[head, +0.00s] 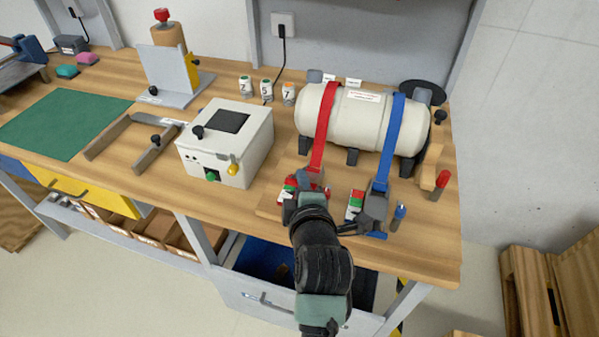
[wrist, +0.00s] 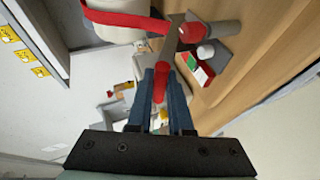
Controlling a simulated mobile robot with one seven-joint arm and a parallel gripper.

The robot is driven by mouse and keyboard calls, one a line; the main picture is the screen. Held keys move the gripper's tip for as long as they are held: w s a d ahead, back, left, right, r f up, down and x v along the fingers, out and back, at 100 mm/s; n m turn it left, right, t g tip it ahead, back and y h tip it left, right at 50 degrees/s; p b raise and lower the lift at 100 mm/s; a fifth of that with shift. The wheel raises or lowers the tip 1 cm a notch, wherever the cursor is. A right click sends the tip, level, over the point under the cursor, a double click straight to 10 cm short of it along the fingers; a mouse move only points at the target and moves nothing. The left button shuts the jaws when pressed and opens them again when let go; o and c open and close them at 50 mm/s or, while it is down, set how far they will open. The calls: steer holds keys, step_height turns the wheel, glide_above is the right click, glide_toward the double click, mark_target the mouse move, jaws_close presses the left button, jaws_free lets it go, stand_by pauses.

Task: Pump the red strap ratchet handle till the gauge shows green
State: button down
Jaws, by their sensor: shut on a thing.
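The red strap (head: 322,130) runs over a cream tank (head: 352,112) down to its ratchet, which my arm mostly hides in the head view. My gripper (wrist: 161,85) is shut on the red ratchet handle (wrist: 160,80), which sits between its two fingers in the wrist view. The gauge (wrist: 199,71) beside the ratchet shows red, white and green parts; its reading is too small to tell. In the head view the gauge (head: 288,189) is just left of my gripper. The strap also crosses the wrist view (wrist: 124,19).
A blue strap (head: 390,137) with its own ratchet, a blue handle (head: 399,212) and a similar gauge (head: 355,204) stand close on the right. A white box (head: 226,143) is to the left. The bench front edge lies below my forearm. A red-topped peg (head: 441,180) stands far right.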

steer(key=w+r+g+p, duration=0.1)
steer(key=p, duration=0.1)
steer(key=r+g+p, duration=0.1)
steer(key=w+r+m+g+p, duration=0.1)
steer(key=p, duration=0.1)
steer(key=shift+w+d+r+y+p, duration=0.3)
steer(key=shift+d+p, duration=0.05)
steer(key=shift+d, duration=0.05)
steer(key=shift+w+d+g+p, duration=0.15)
steer(key=shift+w+g+p, duration=0.25)
steer(key=shift+g, duration=0.1)
steer(key=shift+w+d+r, duration=0.15)
steer(key=shift+w+r, duration=0.05)
steer(key=shift+w, duration=0.25)
steer(key=c, duration=0.8)
jaws_free()
steer(key=shift+c, duration=0.2)
steer(key=shift+s, duration=0.1)
